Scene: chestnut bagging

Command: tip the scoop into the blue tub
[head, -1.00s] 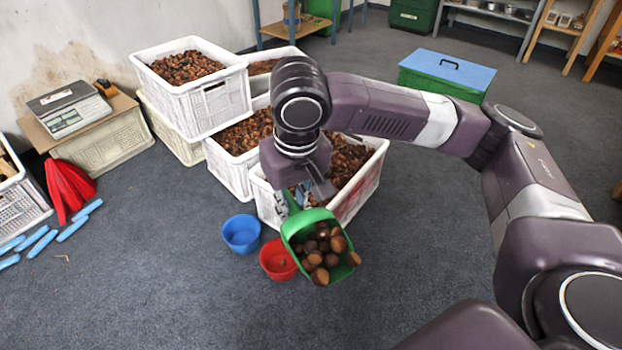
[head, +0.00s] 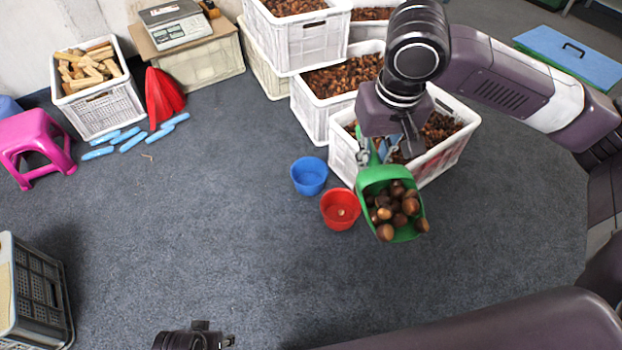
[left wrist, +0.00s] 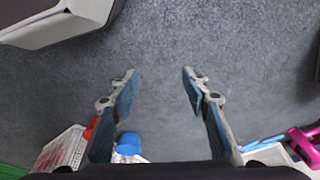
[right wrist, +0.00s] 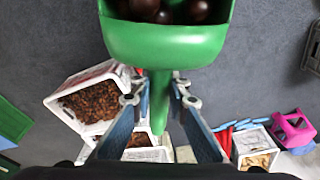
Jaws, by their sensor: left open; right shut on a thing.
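The green scoop (head: 371,178) holds several brown chestnuts (head: 393,208). My right gripper (head: 385,152) is shut on its handle, which also shows between the fingers in the right wrist view (right wrist: 157,97). The scoop hangs just right of the red tub (head: 340,209), apart from the blue tub (head: 309,176). The blue tub stands on the floor, left of and behind the red tub, and looks empty. My left gripper (head: 214,338) is at the bottom edge of the head view. In the left wrist view (left wrist: 160,85) its fingers are apart with nothing between them.
A wood-filled crate (head: 107,108), blue sticks (head: 130,140), a red object (head: 163,97) and a pink stool (head: 35,143) are at the left. The middle floor is clear.

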